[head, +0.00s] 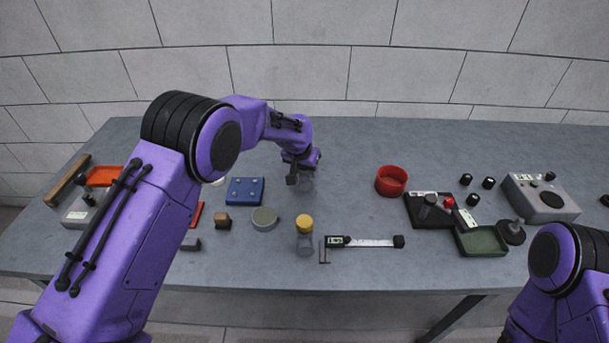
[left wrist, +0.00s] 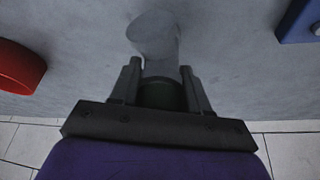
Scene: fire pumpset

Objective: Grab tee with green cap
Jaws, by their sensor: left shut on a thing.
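The tee with the green cap (left wrist: 163,95) shows in the left wrist view, its dark green cap between my two fingers. Its pale, see-through body (left wrist: 155,42) points away from the gripper, over the grey table. My left gripper (left wrist: 160,85) is shut on the cap. In the head view my left gripper (head: 299,178) is at the middle back of the table, and the clear tee (head: 308,184) is only faintly visible beside it. Whether the tee touches the table is hard to tell. My right arm shows at the lower right, but its gripper is out of frame.
A yellow-capped clear fitting (head: 304,236) stands near the front, beside a caliper (head: 365,241). A blue block (head: 245,190) and a round grey piece (head: 264,218) lie left of the gripper.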

